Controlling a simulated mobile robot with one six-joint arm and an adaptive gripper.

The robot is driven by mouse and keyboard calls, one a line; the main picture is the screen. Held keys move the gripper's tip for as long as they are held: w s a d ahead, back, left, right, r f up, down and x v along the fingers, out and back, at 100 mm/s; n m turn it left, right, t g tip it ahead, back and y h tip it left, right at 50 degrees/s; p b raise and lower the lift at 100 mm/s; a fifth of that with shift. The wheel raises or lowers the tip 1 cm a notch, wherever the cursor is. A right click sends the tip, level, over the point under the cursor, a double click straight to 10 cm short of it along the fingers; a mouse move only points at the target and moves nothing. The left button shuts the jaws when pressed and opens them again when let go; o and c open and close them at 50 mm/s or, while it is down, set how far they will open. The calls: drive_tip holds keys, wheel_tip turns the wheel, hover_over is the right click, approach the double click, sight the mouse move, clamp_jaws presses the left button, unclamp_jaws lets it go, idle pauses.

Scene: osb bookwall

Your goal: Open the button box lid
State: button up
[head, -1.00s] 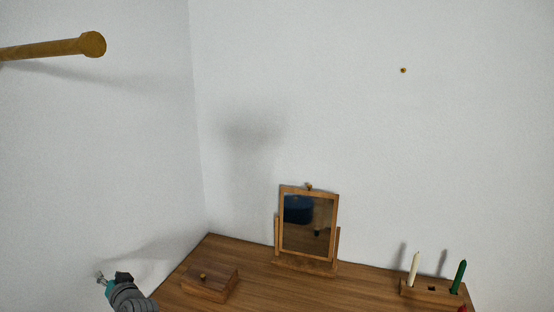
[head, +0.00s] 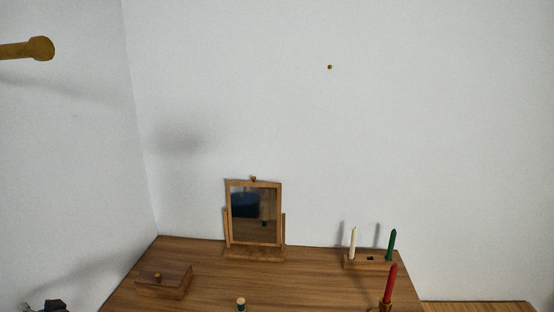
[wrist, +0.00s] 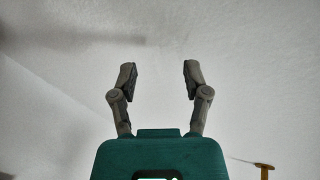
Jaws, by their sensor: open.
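The button box, a small wooden box (head: 163,284) with a round knob (head: 157,276) on its lid, sits at the left end of the wooden table in the head view. Its lid looks shut, and its inside is hidden. My gripper (wrist: 158,72) is open and empty in the wrist view, its two fingers apart in front of a pale plain surface. The box does not show in the wrist view. In the head view only a dark part of my arm shows at the bottom left edge, left of the box and apart from it.
A framed mirror (head: 255,215) stands on the table (head: 215,285) behind and right of the box. A candle holder (head: 357,262) with white and green candles stands at the right, with a red candle (head: 390,284) in front. A wooden rod (head: 25,48) juts from the left.

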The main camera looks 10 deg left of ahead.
drive_tip(key=w+d+f+m+h+p, duration=0.1)
drive_tip(key=w+d+f+h, duration=0.2)
drive_tip(key=w+d, duration=0.7)
drive_tip(key=w+d+f+h, duration=0.35)
drive_tip(key=w+d, duration=0.25)
drive_tip(key=d, duration=0.9)
drive_tip(key=w+d+f+m+h+p, duration=0.1)
drive_tip(key=w+d+f+h, duration=0.2)
drive_tip(key=w+d, duration=0.7)
drive_tip(key=s+d+f+m+g+h, duration=0.1)
drive_tip(key=d+f+h, duration=0.1)
drive_tip(key=d, duration=1.1)
drive_tip(key=d+f+m+g+h, duration=0.1)
drive_tip(key=d+f+h, duration=0.1)
drive_tip(key=d, duration=1)
drive_tip(key=s+d+m+g+h, duration=0.1)
drive_tip(key=s+d, duration=0.3)
drive_tip(key=d, duration=0.6)
drive_tip(key=s+d+m+g+h+p, duration=0.1)
drive_tip(key=s+d, duration=0.3)
drive_tip(key=d, duration=0.7)
drive_tip(key=shift+s+f+m+g+h, duration=0.2)
drive_tip(key=shift+m+g+h, duration=0.15)
drive_tip(key=shift+m+g, duration=0.45)
drive_tip(key=shift+a, duration=0.35)
